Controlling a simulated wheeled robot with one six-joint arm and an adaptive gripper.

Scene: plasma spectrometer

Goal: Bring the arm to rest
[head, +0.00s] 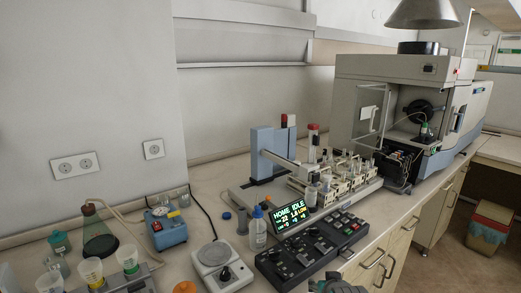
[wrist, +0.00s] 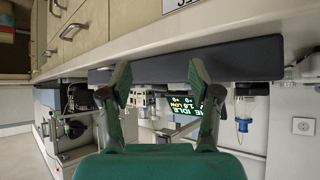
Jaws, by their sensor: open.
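My gripper (wrist: 160,84) shows in the wrist view with its two dark fingers spread apart and nothing between them. The wrist picture is upside down. Behind the fingertips is a long dark bar, likely the side of the control panel (wrist: 245,55), and the bench front edge. I cannot tell whether the fingers touch it; they look apart from it. In the head view, a dark part at the bottom edge, right of centre, may be the end of my arm; most of the arm is out of view.
The bench holds a black control panel (head: 313,250) with a lit display (head: 291,214), an autosampler (head: 267,150) with vials, a large spectrometer (head: 385,75), a white hotplate (head: 221,266), a wash bottle (head: 257,233) and flasks at left. Drawers (head: 375,263) front the bench. The floor at right has a bin (head: 490,228).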

